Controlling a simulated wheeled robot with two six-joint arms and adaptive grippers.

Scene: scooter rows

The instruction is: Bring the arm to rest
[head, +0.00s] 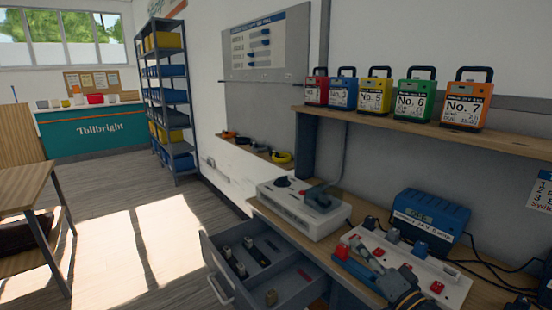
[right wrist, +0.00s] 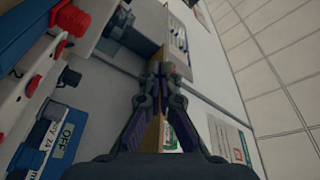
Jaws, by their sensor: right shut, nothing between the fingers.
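My right gripper (head: 358,256) is in the lower right of the head view, above the workbench and in front of the white switch panel (head: 452,292). It is shut with nothing held. In the right wrist view its fingers (right wrist: 160,72) are together, with the wooden shelf edge and wall beyond them. My left gripper is not in the head view. The blue charger (head: 430,218) stands behind the panel, to the right of my gripper. My right forearm hides part of the panel.
An open grey drawer (head: 305,290) with small parts juts out left of my right arm. A white box with a lever (head: 300,208) sits on the bench. Several coloured battery packs (head: 414,100) stand on the wooden shelf (head: 440,127) above. Open floor (head: 130,240) lies to the left.

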